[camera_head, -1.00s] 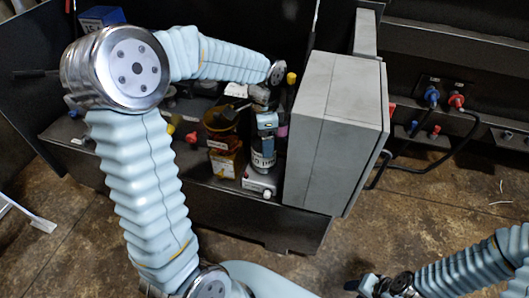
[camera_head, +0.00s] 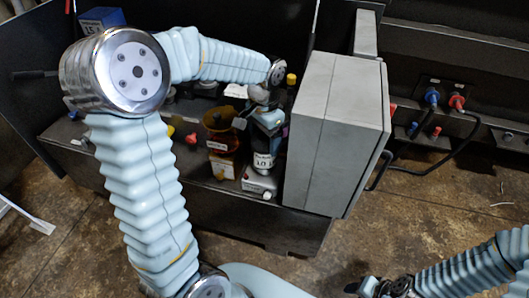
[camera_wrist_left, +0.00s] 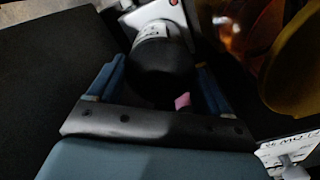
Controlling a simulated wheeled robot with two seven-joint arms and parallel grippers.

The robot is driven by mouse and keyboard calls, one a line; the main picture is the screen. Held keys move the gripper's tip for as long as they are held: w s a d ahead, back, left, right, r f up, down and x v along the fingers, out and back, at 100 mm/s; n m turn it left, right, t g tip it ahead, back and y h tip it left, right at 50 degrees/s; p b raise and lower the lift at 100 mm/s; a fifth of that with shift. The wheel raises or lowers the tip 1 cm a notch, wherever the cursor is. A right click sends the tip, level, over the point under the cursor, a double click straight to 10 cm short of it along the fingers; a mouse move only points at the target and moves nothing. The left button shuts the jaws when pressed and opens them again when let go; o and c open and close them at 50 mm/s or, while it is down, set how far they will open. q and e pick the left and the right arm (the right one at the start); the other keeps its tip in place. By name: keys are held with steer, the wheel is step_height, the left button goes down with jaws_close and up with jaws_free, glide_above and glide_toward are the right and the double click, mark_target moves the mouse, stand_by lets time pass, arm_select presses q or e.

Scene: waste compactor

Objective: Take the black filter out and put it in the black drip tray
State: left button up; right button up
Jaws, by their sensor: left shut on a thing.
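The black filter (camera_head: 264,145) is a dark cylinder with a white label, standing among the fittings left of the grey box. It also shows in the left wrist view (camera_wrist_left: 160,70), between the two blue fingers. My left gripper (camera_head: 268,122) reaches down from above and is shut on it. Whether the filter is free of its mount is hidden. I cannot make out the black drip tray for certain. My right gripper (camera_head: 372,286) is at the bottom right, far from the filter, too small and dark to tell its jaws.
An amber bowl filter (camera_head: 221,138) stands close to the left of the black filter. A grey box (camera_head: 335,135) rises close on the right. A white valve block (camera_head: 259,183) sits in front. Hoses with blue and red fittings (camera_head: 432,97) are on the right wall.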

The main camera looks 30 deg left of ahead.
arm_select(q)
steer(key=n, duration=0.5)
steer(key=n, duration=0.5)
steer(key=o, duration=1.1)
